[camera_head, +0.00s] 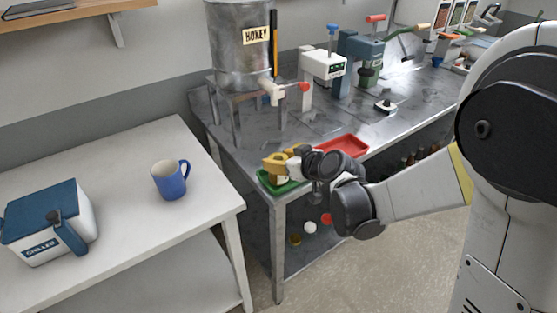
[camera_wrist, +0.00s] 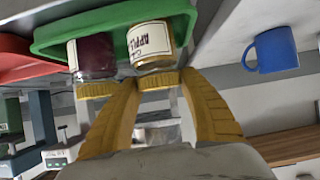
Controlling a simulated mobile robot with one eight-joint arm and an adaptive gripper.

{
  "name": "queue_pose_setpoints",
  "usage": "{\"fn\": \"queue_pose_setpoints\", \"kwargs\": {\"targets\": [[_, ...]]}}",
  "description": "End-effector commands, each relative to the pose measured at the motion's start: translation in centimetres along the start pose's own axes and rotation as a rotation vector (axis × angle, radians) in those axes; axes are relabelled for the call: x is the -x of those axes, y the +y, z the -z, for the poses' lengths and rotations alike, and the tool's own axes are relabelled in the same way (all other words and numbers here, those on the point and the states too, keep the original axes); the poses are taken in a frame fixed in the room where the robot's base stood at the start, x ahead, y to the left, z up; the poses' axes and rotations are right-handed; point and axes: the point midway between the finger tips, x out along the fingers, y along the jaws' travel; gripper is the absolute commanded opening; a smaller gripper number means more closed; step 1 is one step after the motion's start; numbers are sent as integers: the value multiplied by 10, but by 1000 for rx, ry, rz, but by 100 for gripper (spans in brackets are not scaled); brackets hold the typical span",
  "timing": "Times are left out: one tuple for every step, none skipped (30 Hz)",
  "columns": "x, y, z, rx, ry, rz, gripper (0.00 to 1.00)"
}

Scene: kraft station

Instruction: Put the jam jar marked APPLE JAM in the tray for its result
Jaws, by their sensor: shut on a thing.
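The apple jam jar (camera_wrist: 152,44) has a pale label reading APPLE and a golden lid. My gripper (camera_wrist: 160,78) has its yellow fingers shut around its lid. In the head view my gripper (camera_head: 281,162) is over the green tray (camera_head: 264,184), near the table's front corner. The jar is upside down in the wrist picture, at the green tray (camera_wrist: 60,33); I cannot tell whether it touches the floor. A dark red jar (camera_wrist: 95,56) with a golden lid stands close beside it in the same tray.
A red tray (camera_head: 352,146) lies right of the green one. A HONEY tank (camera_head: 238,52) on a stand is behind. A white table at left holds a blue mug (camera_head: 170,180) and a cooler box (camera_head: 50,222). A gap separates the tables.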

Motion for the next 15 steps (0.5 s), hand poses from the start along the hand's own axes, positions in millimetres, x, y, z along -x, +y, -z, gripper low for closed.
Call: {"fn": "queue_pose_setpoints", "kwargs": {"targets": [[-1,0,-2,0,1,0,8],[-2,0,-3,0,1,0,8],[-1,0,-2,0,0,0,57],[-1,0,-2,0,0,0,57],[-1,0,-2,0,0,0,57],[-1,0,-2,0,0,0,57],[-1,0,-2,0,0,0,57],[-1,0,-2,0,0,0,57],[-1,0,-2,0,0,0,57],[-1,0,-2,0,0,0,57],[-1,0,-2,0,0,0,57],[-1,0,-1,0,0,0,57],[0,0,0,0,0,0,57],[1,0,2,0,0,0,57],[4,0,2,0,0,-1,57]]}}
